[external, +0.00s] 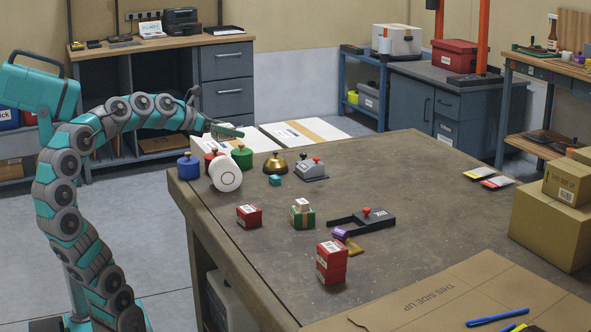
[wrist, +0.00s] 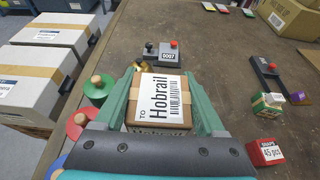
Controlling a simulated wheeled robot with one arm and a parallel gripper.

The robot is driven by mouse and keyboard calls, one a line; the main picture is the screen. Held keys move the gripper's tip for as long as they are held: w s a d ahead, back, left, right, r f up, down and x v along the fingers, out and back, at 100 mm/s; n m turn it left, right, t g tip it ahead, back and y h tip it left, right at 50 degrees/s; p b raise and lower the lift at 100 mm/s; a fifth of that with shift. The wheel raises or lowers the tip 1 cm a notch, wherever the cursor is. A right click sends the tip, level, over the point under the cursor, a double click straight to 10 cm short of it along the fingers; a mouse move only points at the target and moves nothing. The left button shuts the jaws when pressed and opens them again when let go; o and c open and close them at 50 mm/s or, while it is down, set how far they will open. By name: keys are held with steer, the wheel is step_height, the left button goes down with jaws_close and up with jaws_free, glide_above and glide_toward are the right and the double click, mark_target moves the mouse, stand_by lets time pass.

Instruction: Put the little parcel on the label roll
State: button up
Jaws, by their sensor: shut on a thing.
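My gripper (external: 228,131) is raised above the left back part of the table. In the wrist view my gripper (wrist: 163,88) is shut on the little parcel (wrist: 131,113), a brown box with a white "TO Hobrail" label on top, held between two green fingers. In the external view the parcel is mostly hidden by the gripper. The label roll (external: 225,174) is a white roll with its round face towards the external camera, on the table below my gripper and apart from it. I cannot make out the roll in the wrist view, where the parcel and gripper block that area.
Close around the roll stand a blue pot (external: 188,167), a red pot (external: 210,157) and a green pot (external: 242,156). Red boxes (external: 249,216) stand nearer.

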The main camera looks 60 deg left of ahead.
mark_target(232, 161)
steer(key=shift+f, duration=3.1)
steer(key=o, duration=1.4)
steer(key=shift+f, duration=0.15)
steer(key=shift+r, duration=0.2)
steer(key=p+v, duration=0.2)
steer(key=v, duration=0.3)
steer(key=shift+s+r, duration=0.15)
steer(key=shift+s, duration=0.1)
steer(key=shift+v, duration=0.9)
